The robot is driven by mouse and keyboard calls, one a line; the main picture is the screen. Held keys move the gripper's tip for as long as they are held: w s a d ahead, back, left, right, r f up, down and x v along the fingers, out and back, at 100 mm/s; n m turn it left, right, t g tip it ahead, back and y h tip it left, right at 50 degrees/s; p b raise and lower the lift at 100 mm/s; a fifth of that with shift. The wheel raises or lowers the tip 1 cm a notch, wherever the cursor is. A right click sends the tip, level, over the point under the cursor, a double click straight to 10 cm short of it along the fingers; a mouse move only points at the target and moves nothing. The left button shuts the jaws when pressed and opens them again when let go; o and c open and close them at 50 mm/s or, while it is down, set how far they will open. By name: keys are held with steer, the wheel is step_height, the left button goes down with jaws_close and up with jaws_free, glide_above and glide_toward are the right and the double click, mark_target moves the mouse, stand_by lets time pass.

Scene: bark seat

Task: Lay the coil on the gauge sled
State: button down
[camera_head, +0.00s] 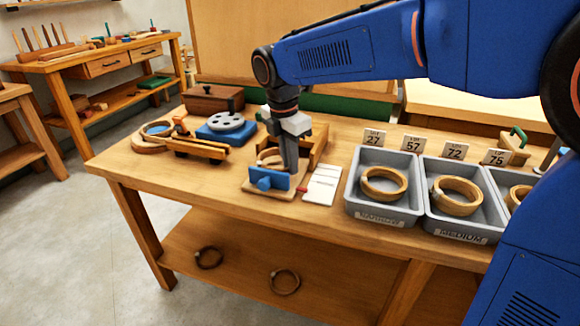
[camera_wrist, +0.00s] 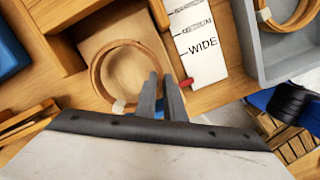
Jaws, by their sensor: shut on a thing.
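The coil is a pale wooden ring, seen in the wrist view (camera_wrist: 97,72) with a small white tag on its near side. It shows partly in the head view (camera_head: 267,160), behind my gripper. My gripper (camera_head: 288,168) points down over the gauge sled and is shut on the coil's rim; its fingertips (camera_wrist: 162,97) show at the ring's right side. The gauge sled (camera_head: 255,190) is a wooden base with a blue block (camera_head: 270,181) at its front. The coil is over the sled's board; I cannot tell whether it touches it.
A white scale card (camera_head: 322,186) marked WIDE, with a red pointer (camera_wrist: 187,82), lies right of the sled. Grey bins (camera_head: 383,216) holding rings stand further right, behind them numbered cards (camera_head: 412,144). A wooden sled-like piece (camera_head: 200,149) and a blue turntable (camera_head: 222,135) stand left.

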steer(key=shift+f, duration=0.75)
steer(key=c, duration=1.8)
jaws_free()
steer(key=shift+f, duration=0.1)
steer(key=shift+c, duration=0.2)
step_height(320, 180, up, 12)
steer(key=a, duration=0.1)
steer(key=shift+s, duration=0.45)
